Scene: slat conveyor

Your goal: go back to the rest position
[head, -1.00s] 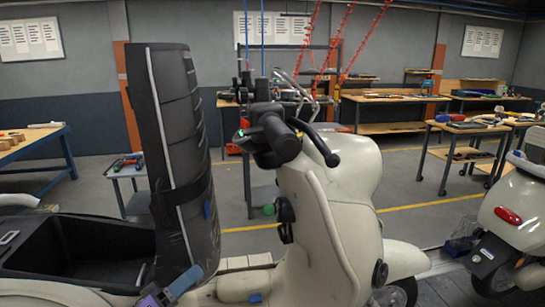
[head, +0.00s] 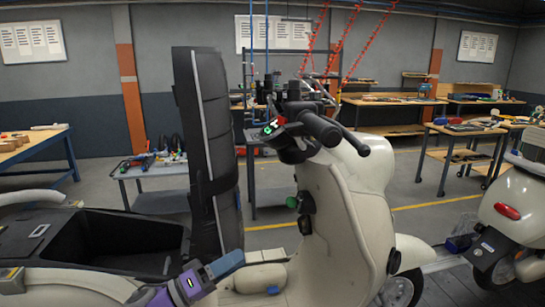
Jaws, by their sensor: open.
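My gripper (head: 224,265) shows low in the head view as a blue-grey end on a purple wrist. It points up and to the right in front of the cream scooter (head: 345,215), near the foot of its raised seat. It is open, and I see nothing held in it. The gap between its fingers is hard to make out from this side. Whether it touches the scooter cannot be told.
The scooter's black seat (head: 212,150) stands upright beside an open black storage box (head: 120,240). Handlebars (head: 300,130) rise in the middle. A second scooter (head: 515,215) stands at right. Behind are a grey tool cart (head: 155,172) and workbenches (head: 390,100). Grey floor lies between.

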